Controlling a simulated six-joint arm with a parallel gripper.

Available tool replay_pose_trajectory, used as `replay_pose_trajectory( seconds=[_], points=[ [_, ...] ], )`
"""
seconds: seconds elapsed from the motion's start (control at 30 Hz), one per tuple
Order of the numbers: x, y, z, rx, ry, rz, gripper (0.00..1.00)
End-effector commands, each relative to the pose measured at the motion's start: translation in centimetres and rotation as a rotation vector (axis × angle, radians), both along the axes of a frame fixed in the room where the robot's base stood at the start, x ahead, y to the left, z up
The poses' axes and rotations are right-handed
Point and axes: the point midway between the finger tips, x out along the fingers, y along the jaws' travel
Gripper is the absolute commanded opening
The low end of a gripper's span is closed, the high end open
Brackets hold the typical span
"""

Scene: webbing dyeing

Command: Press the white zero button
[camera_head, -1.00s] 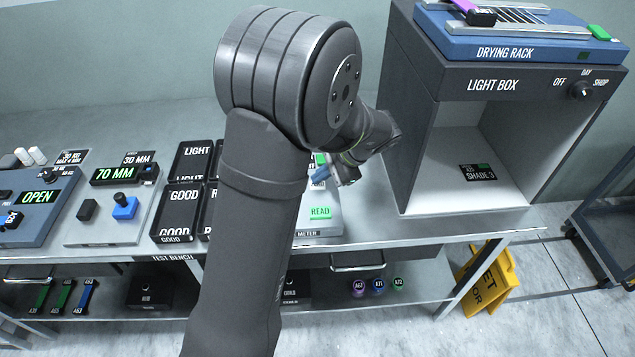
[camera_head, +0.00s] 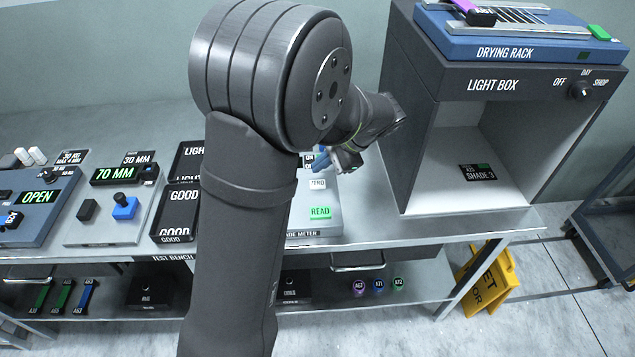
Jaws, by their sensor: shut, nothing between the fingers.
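The white zero button (camera_head: 318,184) sits on the grey shade meter (camera_head: 304,214), above the green READ button (camera_head: 320,212).
The light box (camera_head: 420,150) with a shade card (camera_head: 478,172) stands close on the right, with the drying rack (camera_head: 520,45) on top. Black trays (camera_head: 178,212) and a gauge with a blue knob (camera_head: 124,207) are on the left.

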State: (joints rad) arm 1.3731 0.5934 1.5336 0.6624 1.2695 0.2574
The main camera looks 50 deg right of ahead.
Motion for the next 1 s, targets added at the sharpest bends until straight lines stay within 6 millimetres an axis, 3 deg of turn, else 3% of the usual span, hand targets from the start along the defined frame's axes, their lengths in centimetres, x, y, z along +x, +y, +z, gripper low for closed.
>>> replay_pose_trajectory(
  seconds=[0.3,1.0],
  points=[
    [0.0,0.0,2.6,-0.001,0.0,-0.001,0.0],
    [0.0,0.0,2.1,0.001,0.0,0.0,0.0]
  ],
)
